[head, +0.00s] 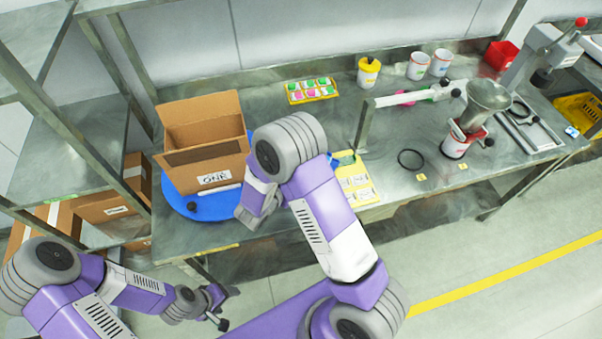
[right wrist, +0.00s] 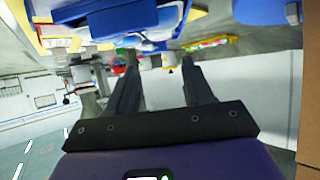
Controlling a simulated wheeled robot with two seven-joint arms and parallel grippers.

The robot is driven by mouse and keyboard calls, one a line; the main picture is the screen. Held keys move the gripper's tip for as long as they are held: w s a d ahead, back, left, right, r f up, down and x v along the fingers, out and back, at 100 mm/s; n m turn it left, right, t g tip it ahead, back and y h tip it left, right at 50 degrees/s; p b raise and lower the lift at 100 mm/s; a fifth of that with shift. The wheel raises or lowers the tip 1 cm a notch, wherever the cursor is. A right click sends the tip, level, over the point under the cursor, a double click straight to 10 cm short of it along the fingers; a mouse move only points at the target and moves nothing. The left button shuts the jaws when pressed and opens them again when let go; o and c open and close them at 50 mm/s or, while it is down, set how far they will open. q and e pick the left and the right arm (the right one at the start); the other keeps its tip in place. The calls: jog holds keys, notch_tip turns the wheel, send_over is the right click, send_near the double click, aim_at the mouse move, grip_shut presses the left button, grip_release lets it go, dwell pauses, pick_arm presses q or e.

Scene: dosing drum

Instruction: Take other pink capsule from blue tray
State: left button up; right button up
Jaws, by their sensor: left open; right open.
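A blue tray-like object (right wrist: 135,18) shows at the top of the right wrist view, cut off by the frame edge. In the head view a small bluish edge (head: 343,157) shows beside the yellow sheet, partly hidden by my right arm. I cannot make out a pink capsule in it. A yellow tray (head: 313,98) at the back holds pink and green pieces. My right gripper (right wrist: 158,62) is open with nothing between its fingers; my arm hides it in the head view. My left gripper (head: 216,307) is open and empty, below the bench's front edge.
An open cardboard box (head: 205,150) stands on a blue round plate (head: 200,208) at the left. White cups (head: 418,66), a yellow-lidded cup (head: 368,72), a red bin (head: 500,55) and a metal funnel (head: 488,95) stand farther right. A black ring (head: 410,159) lies on the bench.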

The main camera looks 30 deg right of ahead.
jog(key=shift+w+d+f+b, duration=0.15)
jog(key=shift+f+b, duration=0.25)
jog(key=shift+f, duration=0.35)
jog(key=b+x, duration=0.1)
jog(key=x, duration=0.6)
jog(key=shift+w+f, duration=0.1)
jog(key=shift+f, duration=0.1)
